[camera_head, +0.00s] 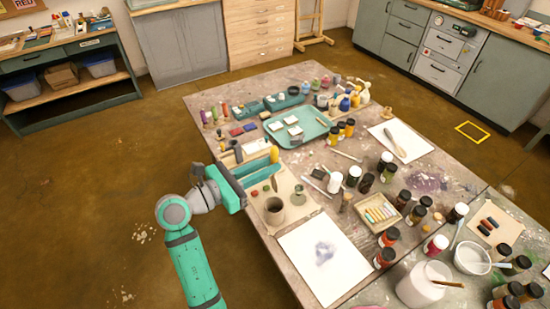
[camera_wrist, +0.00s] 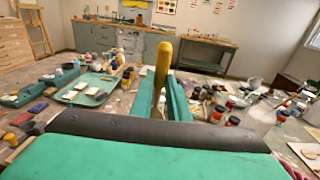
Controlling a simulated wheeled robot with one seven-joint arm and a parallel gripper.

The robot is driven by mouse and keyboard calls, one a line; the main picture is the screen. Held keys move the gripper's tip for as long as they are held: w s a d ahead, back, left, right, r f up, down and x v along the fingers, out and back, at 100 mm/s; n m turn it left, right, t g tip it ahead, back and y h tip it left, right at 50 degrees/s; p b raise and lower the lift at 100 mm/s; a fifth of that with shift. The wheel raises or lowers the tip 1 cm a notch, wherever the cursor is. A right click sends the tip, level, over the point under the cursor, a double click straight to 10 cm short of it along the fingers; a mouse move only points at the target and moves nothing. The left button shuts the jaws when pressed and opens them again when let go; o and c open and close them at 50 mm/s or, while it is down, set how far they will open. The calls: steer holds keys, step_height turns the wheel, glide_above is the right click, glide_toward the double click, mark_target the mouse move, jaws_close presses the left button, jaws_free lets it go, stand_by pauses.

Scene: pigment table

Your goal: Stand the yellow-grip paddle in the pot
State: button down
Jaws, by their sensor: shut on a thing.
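My gripper (camera_head: 268,168) is shut on the yellow-grip paddle (camera_head: 275,154), over the near left part of the table. The yellow grip stands up above my fingers, and a darker lower end hangs below them. In the wrist view the paddle's yellow grip (camera_wrist: 163,60) rises nearly upright between my two green fingers (camera_wrist: 162,98); its lower part is hidden there. The brown pot (camera_head: 273,212) stands on a beige sheet, just below the paddle's lower end in the head view. The paddle looks apart from the pot and above it. The pot is not visible in the wrist view.
A small greenish vessel (camera_head: 298,195) stands close right of the pot. White paper (camera_head: 308,275) lies in front. A teal tray (camera_head: 317,139) lies behind, and several dark-capped jars (camera_head: 385,163) stand to the right.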

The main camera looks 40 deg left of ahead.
mark_target(274, 184)
steer(key=shift+w+f, duration=0.1)
steer(key=shift+f, duration=6.2)
steer(key=c, duration=1.6)
jaws_free()
steer(key=shift+s, duration=0.2)
